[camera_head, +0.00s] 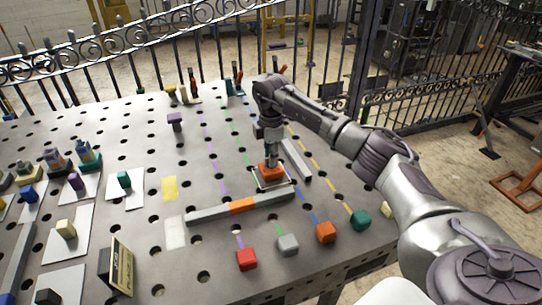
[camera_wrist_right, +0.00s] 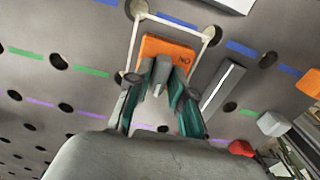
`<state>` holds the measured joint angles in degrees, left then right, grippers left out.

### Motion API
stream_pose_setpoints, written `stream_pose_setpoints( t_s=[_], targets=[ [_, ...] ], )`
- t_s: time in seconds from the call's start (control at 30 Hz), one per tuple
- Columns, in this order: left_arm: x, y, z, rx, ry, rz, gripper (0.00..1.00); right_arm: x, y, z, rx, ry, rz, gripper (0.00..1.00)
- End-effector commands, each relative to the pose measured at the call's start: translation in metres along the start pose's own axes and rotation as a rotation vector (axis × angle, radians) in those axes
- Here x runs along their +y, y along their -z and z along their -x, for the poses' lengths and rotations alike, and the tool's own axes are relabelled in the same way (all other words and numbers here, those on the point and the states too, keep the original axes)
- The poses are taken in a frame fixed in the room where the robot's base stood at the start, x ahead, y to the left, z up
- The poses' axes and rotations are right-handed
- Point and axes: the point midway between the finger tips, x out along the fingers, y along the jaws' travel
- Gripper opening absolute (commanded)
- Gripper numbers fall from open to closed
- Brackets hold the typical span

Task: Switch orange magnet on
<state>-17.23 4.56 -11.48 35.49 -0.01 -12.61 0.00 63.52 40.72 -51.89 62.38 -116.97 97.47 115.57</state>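The orange magnet (camera_head: 271,173) is a small orange block on the perforated table, inside a white square outline (camera_head: 262,187). In the right wrist view its orange top (camera_wrist_right: 172,52) carries dark lettering that reads "ON" upside down. My right gripper (camera_head: 270,158) points down right over it. In the right wrist view its fingertips (camera_wrist_right: 154,72) are close together at the magnet's near edge and cover part of its top. I see nothing clearly held between them; whether they touch the magnet I cannot tell. My left gripper is in neither view.
Red (camera_head: 247,259), grey (camera_head: 288,245), orange (camera_head: 326,232) and teal (camera_head: 360,219) cubes line the near right. Several objects stand on white plates at left.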

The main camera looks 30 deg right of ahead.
Motion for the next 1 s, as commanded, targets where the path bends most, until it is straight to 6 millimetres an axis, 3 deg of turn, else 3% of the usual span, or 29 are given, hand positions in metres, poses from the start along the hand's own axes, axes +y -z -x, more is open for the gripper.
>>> stream_pose_setpoints(
  t_s=[0.1,0.57,1.0],
  targets=[
    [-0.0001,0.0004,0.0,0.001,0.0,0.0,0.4,0.0,0.0,0.0002,0.0,0.0,0.0,0.0],
    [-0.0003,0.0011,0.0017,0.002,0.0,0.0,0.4,0.0003,-0.0001,0.0011,0.001,-0.001,0.063,0.0],
    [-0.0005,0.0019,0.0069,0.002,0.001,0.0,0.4,0.0007,-0.0004,0.0017,0.0,-0.002,0.412,0.0]
  ],
)
